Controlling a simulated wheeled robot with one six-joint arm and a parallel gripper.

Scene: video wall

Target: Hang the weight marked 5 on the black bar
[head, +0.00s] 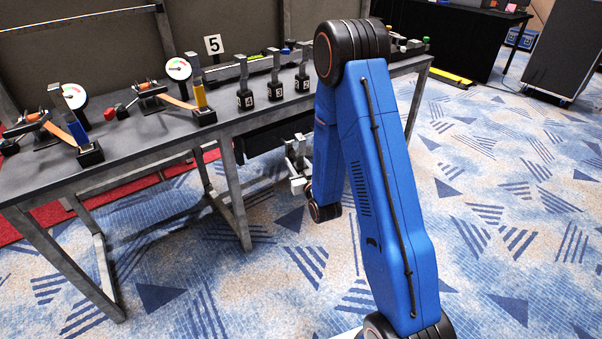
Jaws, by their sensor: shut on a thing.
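Three small black weights with grey upright handles and white number labels stand in a row on the table: a left one (245,99), a middle one (275,90) and a right one (303,82). Their numbers are too small to read surely. A long dark bar (232,73) lies behind them, partly hidden; I cannot tell if it is the black bar. My grey gripper (296,158) is beyond my blue arm, in front of the table's edge and lower in the picture than the weights. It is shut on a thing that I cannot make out.
The grey table (140,151) also carries two round dials, a left one (75,96) and a right one (178,69), with orange levers. A white sign marked 5 (213,44) stands behind. The patterned carpet (520,220) at right is open. My arm hides part of the table.

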